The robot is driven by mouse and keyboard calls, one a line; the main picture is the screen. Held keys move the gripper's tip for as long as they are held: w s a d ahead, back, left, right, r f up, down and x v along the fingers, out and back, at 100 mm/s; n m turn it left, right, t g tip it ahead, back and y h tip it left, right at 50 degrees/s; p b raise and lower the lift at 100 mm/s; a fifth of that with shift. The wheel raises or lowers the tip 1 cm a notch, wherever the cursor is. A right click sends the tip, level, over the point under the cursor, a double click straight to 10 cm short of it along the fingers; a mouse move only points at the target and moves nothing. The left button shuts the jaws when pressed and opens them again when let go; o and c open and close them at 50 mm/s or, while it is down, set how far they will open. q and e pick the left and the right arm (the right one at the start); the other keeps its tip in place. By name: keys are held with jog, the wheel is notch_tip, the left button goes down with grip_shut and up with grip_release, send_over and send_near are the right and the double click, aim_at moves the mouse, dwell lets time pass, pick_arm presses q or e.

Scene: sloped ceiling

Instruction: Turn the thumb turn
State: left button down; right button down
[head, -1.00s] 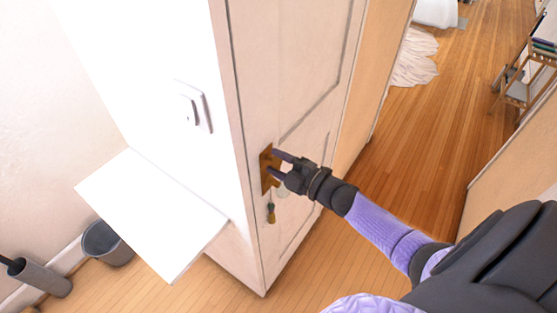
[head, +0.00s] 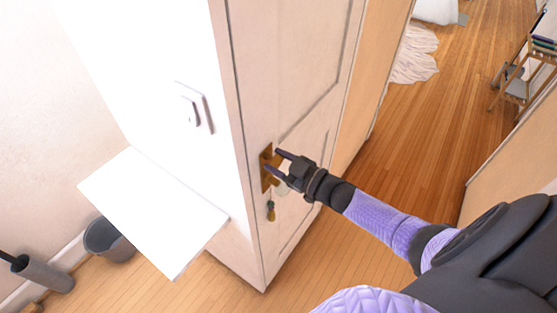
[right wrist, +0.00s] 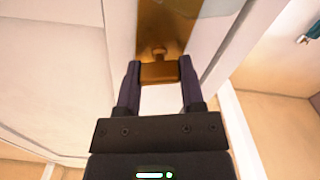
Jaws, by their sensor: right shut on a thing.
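The brass thumb turn (right wrist: 160,73) sits on a brass plate on the edge side of a pale panelled door. The plate (head: 267,167) also shows in the head view, partly hidden behind my gripper. My right gripper (head: 278,164) reaches it from the right. In the right wrist view the fingers of my right gripper (right wrist: 159,78) stand on either side of the thumb turn and are shut on it. The thumb turn looks level across the fingers there. My left gripper is not in view.
Wooden floor (head: 420,150) lies open at the right.

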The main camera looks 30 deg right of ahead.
jog(key=shift+m, duration=0.4)
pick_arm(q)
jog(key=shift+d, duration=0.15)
pick_arm(e)
jog(key=shift+c, duration=1)
grip_release()
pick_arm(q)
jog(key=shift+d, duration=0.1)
